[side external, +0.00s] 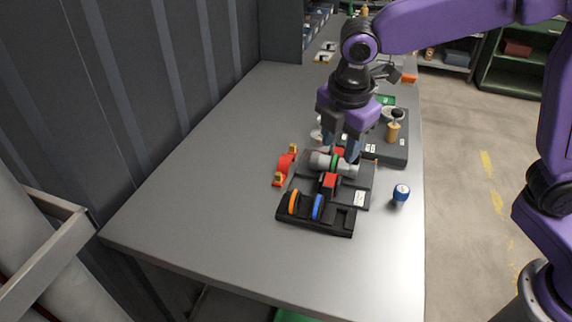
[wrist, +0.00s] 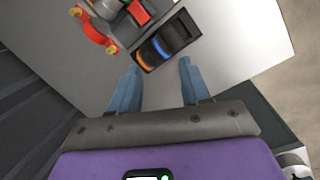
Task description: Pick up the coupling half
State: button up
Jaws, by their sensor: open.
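I cannot tell for certain which part is the coupling half. A red curved piece with brass-coloured ends (side external: 285,164) lies on the bench left of a dark fixture (side external: 358,190); it also shows at the upper left of the wrist view (wrist: 94,28). A grey cylindrical part with a green band (side external: 321,159) lies in the fixture by red blocks (side external: 329,181). My gripper (side external: 342,148) is open and points down, overlapping the grey part's far end in the side view. In the wrist view nothing is between its fingertips (wrist: 158,67).
A black tray (side external: 342,228) holds an orange ring (side external: 293,203) and a blue ring (side external: 317,207). A blue knob-like part (side external: 401,194) stands to the right. Another dark base (side external: 393,154) with a tan-handled item (side external: 393,131) is behind. The bench's left and front are clear.

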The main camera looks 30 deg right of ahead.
jog(key=w+a+f+n+t+h, duration=0.1)
jog(key=w+a+n, duration=0.2)
jog(key=w, duration=0.5)
jog(key=w+a+f+n+h, duration=0.1)
jog(key=w+a+n, duration=0.2)
jog(key=w, duration=0.4)
send_over(286, 157)
jog(key=s+a, duration=0.2)
jog(key=f, duration=1.1)
jog(key=shift+a+f, duration=0.1)
jog(key=shift+a, duration=0.1)
jog(key=shift+d+x, duration=0.2)
jog(key=shift+x, duration=2.45)
grip_shut()
